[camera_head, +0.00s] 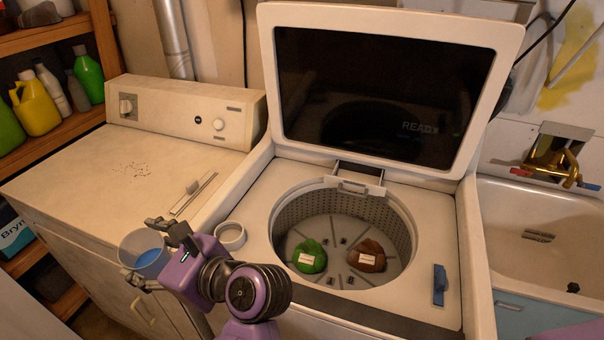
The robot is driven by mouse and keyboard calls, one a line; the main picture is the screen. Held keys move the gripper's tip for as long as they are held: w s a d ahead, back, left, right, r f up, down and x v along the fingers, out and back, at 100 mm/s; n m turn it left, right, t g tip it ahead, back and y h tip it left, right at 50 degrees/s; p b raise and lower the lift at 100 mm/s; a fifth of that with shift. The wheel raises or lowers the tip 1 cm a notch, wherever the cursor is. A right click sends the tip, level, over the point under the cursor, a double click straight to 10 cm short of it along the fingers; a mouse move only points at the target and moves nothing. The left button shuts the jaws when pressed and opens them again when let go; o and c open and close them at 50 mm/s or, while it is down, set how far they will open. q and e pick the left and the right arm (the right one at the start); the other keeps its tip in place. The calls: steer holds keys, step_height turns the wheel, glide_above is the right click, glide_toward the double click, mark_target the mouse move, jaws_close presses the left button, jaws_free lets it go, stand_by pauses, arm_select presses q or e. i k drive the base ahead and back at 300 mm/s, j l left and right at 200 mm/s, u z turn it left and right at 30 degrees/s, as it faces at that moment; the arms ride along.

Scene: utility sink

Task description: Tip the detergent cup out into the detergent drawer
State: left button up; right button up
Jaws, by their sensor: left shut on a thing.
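The detergent cup (139,243) is clear, with blue liquid in it. My left gripper (147,252) is shut on it, with a finger on either side. The cup is at the front of the left-hand machine, left of the open washer, and looks about upright. The detergent drawer (359,171) is at the back rim of the washer tub, below the raised lid. It looks pulled out, with its front handle (352,188) facing me; its inside is hard to make out. The cup is well apart from it. My right gripper is not in view.
The washer's lid (385,95) stands open. A green bundle (309,257) and a brown bundle (367,256) lie in the tub. A white ring (230,236) and a blue clip-like item (439,285) sit on the washer top. A sink (545,225) is at right.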

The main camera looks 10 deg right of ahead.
mark_target(367, 184)
steer(key=i+j+z, duration=0.1)
steer(key=z, duration=1.7)
steer(key=j+z, duration=0.2)
steer(key=z, duration=0.2)
steer(key=k+j+z, duration=0.1)
steer(key=z, duration=0.3)
steer(key=k+j+z, duration=0.15)
steer(key=z, duration=0.15)
steer(key=k+j+z, duration=0.7)
steer(key=k+j, duration=0.35)
steer(key=k, duration=0.1)
